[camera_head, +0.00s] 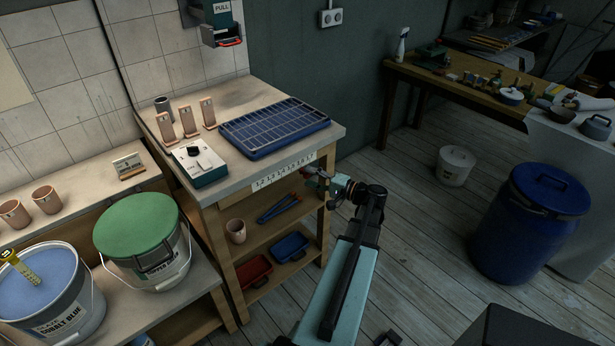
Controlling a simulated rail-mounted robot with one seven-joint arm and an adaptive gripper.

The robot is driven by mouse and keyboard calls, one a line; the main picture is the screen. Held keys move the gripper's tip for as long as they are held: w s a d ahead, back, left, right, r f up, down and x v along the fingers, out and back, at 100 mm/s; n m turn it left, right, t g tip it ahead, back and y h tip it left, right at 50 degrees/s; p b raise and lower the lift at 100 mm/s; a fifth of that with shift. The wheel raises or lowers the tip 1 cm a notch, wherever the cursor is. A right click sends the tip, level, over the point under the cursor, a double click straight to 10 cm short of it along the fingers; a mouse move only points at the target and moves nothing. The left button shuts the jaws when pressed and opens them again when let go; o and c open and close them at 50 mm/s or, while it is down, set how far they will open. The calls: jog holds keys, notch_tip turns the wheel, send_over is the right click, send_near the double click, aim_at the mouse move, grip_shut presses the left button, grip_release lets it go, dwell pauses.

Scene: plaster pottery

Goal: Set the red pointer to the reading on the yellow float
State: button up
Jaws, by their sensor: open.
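The yellow float (20,267) stands tilted in the blue liquid of the open bucket marked cobalt blue (62,318) at the lower left. It has dark marks and a dark figure at its top, too small to read for certain. A white number scale (284,172) runs along the front edge of the workbench, with figures from about 1.2 to 1.7. A small red piece, probably the red pointer (309,170), shows near the scale's right end. My gripper (316,187) is open just in front of that end, partly hidden by my wrist. I cannot tell whether it touches the pointer.
The workbench holds a blue gridded tray (274,127), a white and green box with a dark knob (200,163) and upright pinkish tiles (187,121). Its shelves hold red and blue trays (289,247). A green-lidded bucket (138,226) stands left. A blue barrel (527,225) stands right.

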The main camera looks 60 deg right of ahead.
jog(key=s, duration=1)
jog(key=shift+d, duration=0.2)
